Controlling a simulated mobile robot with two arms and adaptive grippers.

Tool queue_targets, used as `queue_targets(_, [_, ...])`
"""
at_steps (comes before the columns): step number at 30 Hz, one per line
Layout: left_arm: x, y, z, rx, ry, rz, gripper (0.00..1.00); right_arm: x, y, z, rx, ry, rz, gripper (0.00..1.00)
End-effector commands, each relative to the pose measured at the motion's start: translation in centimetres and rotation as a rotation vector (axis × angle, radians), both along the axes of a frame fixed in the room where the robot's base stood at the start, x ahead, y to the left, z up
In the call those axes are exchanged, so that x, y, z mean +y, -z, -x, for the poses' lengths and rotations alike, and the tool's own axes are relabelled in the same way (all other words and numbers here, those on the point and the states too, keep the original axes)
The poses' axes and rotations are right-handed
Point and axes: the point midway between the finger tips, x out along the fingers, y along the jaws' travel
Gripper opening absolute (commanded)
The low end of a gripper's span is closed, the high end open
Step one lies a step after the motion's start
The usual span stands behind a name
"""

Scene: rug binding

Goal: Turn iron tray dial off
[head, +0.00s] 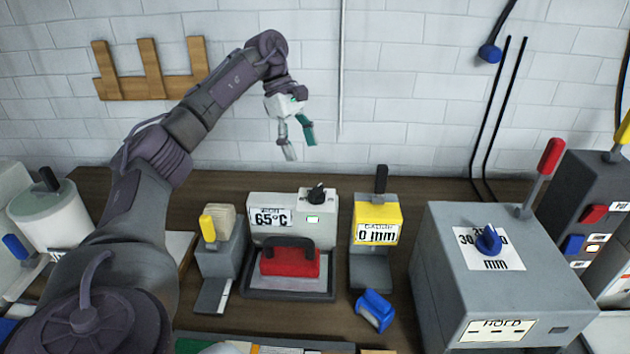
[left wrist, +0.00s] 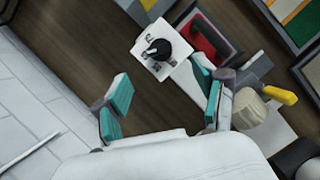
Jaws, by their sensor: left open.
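The iron tray (head: 333,290) holds a red iron (head: 289,262) with a black handle, also in the left wrist view (left wrist: 212,38). The grey box behind it has a 65°C label (head: 270,217), a small green light (head: 313,219) and a black dial (head: 317,192) on top. In the left wrist view the dial (left wrist: 158,48) sits on a white plate with marks too small to read. My left gripper (head: 300,148) is open and empty, above and behind the dial, near the wall. Its teal-padded fingers (left wrist: 165,98) are apart, with the dial beyond them, untouched. My right gripper is not in view.
A yellow-handled grey device (head: 220,250) stands left of the iron box; a yellow 0 mm gauge (head: 377,228) stands right. A blue object (head: 374,310) lies in front of it. A large grey machine (head: 500,280) stands further right. The air around the gripper is clear.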

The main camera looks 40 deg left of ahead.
Motion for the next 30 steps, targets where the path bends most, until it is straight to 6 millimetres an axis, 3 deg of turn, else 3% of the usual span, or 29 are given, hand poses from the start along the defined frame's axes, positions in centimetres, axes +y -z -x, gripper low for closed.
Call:
queue_targets(6, [-1.8, 4.5, -0.1, 0.007, 0.001, 0.001, 0.71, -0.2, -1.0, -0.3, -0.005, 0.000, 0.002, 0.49])
queue_targets(15, [-3.5, 8.5, -0.6, 0.002, 0.000, 0.001, 0.71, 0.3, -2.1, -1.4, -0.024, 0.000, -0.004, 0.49])
queue_targets(27, [-3.8, 9.4, -0.7, 0.000, -0.001, 0.002, 0.71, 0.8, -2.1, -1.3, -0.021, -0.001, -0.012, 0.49])
queue_targets(30, [-3.9, 9.4, -0.7, 0.000, -0.001, 0.002, 0.56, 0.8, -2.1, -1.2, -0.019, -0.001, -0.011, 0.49])
